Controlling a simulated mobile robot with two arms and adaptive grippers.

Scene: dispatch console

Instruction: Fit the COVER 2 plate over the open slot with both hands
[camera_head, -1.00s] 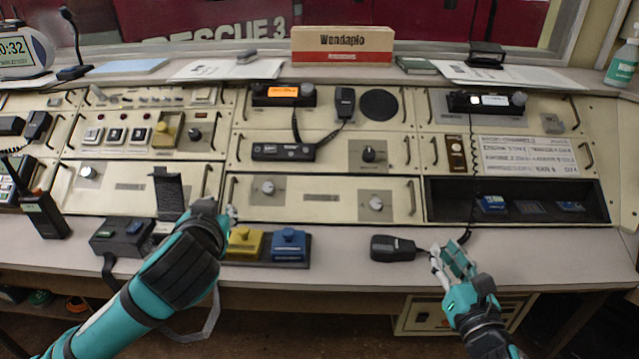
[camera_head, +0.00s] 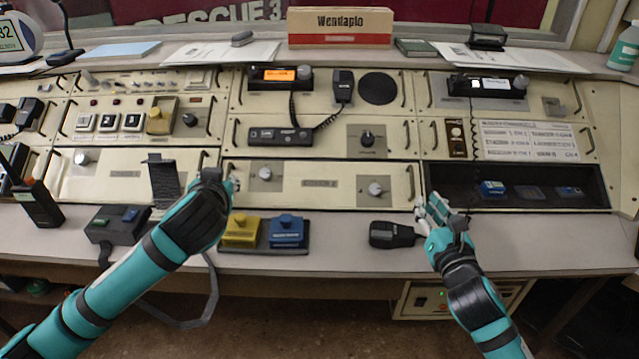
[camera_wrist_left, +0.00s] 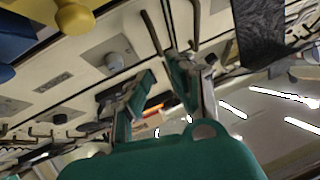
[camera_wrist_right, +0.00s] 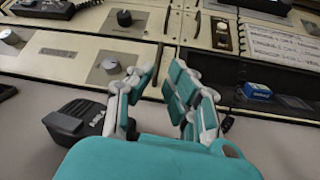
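The COVER 2 plate (camera_head: 335,196) is a cream panel with two round knobs and a handle at each end. It sits in the console's lower middle row; its label also shows in the right wrist view (camera_wrist_right: 58,53). The open slot (camera_head: 540,200) is the dark recess to its right, with small blue and dark items inside. My left gripper (camera_head: 232,182) is at the plate's left handle; its fingers look apart in the left wrist view (camera_wrist_left: 160,75). My right gripper (camera_head: 422,205) is by the plate's right end, fingers apart near the right handle (camera_wrist_right: 160,65). Contact is unclear.
A black hand microphone (camera_head: 392,235) lies on the counter beside my right gripper. A yellow block (camera_head: 242,232) and a blue block (camera_head: 287,232) stand below the plate. A black cradle (camera_head: 163,180) is left of my left gripper. The counter's right part (camera_head: 540,240) is clear.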

